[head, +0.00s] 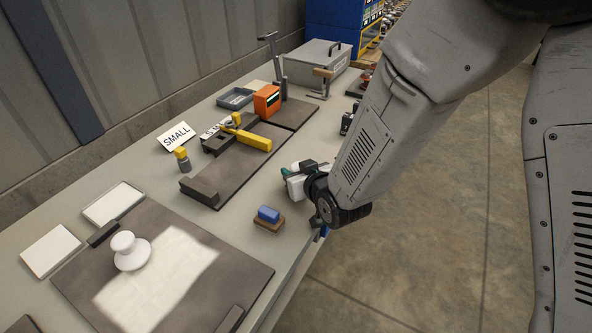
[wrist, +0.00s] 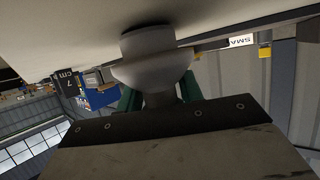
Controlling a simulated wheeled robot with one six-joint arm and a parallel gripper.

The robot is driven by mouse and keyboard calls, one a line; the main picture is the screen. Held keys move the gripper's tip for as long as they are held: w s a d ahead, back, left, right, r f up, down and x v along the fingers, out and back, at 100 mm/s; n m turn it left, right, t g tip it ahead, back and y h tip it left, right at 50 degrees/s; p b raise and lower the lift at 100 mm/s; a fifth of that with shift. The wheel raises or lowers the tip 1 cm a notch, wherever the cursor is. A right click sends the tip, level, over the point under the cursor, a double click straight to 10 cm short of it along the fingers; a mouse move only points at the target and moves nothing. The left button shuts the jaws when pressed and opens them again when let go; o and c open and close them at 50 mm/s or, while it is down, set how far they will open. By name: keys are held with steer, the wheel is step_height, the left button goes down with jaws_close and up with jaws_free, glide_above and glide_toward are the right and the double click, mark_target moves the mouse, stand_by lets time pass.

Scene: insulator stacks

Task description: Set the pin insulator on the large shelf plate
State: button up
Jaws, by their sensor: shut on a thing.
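My gripper (head: 288,174) is at the table's right edge, with its green fingertips pointing left. In the wrist view the green fingers (wrist: 160,98) are shut on a pale grey, rounded pin insulator (wrist: 150,72). Its collar end is close to the pale table surface; I cannot tell whether it touches. In the head view the held insulator cannot be told apart from my white gripper parts. A large dark plate (head: 230,262) lies in the foreground. Another white insulator (head: 130,252) stands upright on its left part.
A smaller dark plate (head: 212,187) with a yellow-handled tool (head: 247,140) lies beyond, beside a SMALL card (head: 175,136). A blue-topped brush-like block (head: 268,218) sits between the large plate and my gripper. A small yellow-capped item (head: 182,158) stands left. The large plate's sunlit middle is clear.

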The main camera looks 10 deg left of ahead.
steer(key=o, duration=1.2)
steer(key=shift+f, duration=0.1)
steer(key=shift+o, duration=0.2)
steer(key=shift+v, duration=3.9)
